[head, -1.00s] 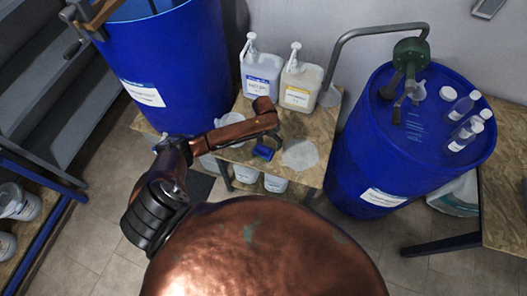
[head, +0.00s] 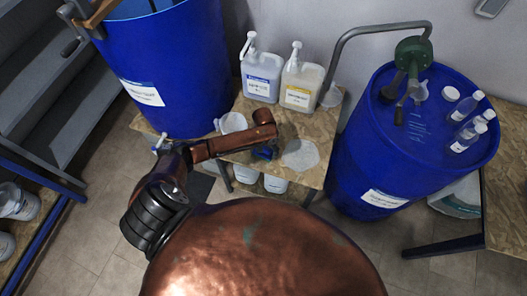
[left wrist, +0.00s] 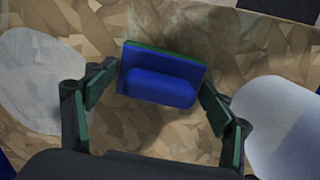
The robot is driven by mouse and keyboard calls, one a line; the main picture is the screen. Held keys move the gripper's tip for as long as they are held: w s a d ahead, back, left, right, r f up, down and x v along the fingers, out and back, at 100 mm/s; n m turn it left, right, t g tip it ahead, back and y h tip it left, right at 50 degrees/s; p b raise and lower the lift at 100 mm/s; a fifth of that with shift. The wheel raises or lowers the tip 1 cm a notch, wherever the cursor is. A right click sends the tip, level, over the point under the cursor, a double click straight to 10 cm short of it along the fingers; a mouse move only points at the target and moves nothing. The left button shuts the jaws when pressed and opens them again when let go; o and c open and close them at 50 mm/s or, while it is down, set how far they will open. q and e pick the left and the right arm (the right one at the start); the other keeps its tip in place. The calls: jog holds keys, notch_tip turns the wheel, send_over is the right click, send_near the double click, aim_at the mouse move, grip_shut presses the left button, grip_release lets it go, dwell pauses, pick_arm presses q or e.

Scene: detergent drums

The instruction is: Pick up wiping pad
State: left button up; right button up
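The wiping pad is a blue block with a green layer along its edge; in the left wrist view the pad (left wrist: 160,86) lies on the wooden board. In the head view the pad (head: 264,153) is a small dark blue patch, partly hidden below my left wrist. My left gripper (left wrist: 158,80) is open, with one finger at each short end of the pad. The fingertips are very close to the pad's ends; I cannot tell whether they touch. My right gripper is not in view.
The wooden table (head: 225,165) also holds two pump jugs (head: 262,78) (head: 299,86), a white cup (head: 233,122) and a pale round disc (head: 300,153). Blue drums stand left (head: 180,70) and right (head: 365,150). Small bottles (head: 466,106) stand on the right drum.

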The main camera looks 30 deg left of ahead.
pick_arm(q)
jog(key=c, duration=0.7)
jog(key=shift+r, duration=0.1)
